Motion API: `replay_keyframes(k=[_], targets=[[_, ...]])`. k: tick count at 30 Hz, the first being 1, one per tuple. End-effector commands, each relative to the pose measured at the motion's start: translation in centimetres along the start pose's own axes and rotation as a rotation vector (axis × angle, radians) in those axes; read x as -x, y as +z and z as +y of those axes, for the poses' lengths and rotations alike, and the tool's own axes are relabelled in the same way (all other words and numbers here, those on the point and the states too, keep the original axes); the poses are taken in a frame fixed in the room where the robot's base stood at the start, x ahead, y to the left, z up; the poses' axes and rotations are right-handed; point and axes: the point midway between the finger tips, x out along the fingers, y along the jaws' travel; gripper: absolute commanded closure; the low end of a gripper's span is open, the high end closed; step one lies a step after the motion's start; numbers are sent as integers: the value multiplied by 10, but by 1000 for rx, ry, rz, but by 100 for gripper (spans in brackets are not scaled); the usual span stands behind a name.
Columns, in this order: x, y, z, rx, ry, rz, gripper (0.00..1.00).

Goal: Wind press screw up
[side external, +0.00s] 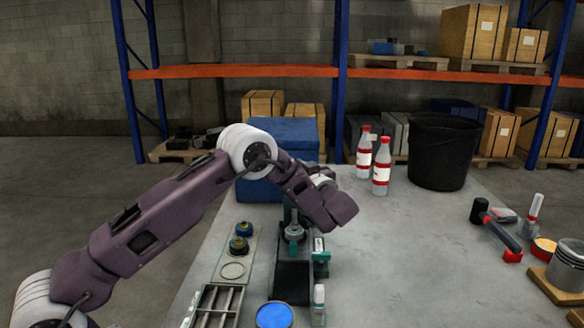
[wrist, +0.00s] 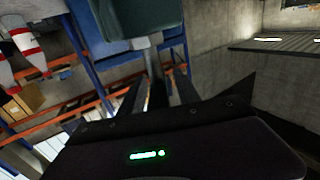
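A dark green press (side external: 293,232) with a pale grey round part stands near the left edge of the bench, partly hidden by my wrist. In the wrist view a dark green block (wrist: 140,16) with a light grey piece under it fills the top middle, and a slim grey post (wrist: 155,68) runs down from it. I take these for parts of the press and its screw. My gripper (wrist: 158,88) has its two dark fingers apart, one on each side of the post, with gaps showing. In the side view my fingers are hidden behind my wrist.
Blue crates (side external: 285,140) stand just behind the press. Two red-capped bottles (side external: 381,172) and a black bucket (side external: 446,152) stand farther back. A slotted tray (side external: 216,308) and a blue-topped tin (side external: 275,316) are at the front. A mallet (side external: 498,232) lies right; the bench middle is clear.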

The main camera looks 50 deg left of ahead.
Motion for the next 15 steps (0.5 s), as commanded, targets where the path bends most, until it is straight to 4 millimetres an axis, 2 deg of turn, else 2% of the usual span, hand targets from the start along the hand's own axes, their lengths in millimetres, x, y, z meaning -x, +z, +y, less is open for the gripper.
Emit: replay_keyframes(k=[8, 14, 15], targets=[[-4, 0, 0, 0, 1, 0, 61], [-4, 0, 0, 1, 1, -1, 98], [-4, 0, 0, 1, 1, -1, 100]])
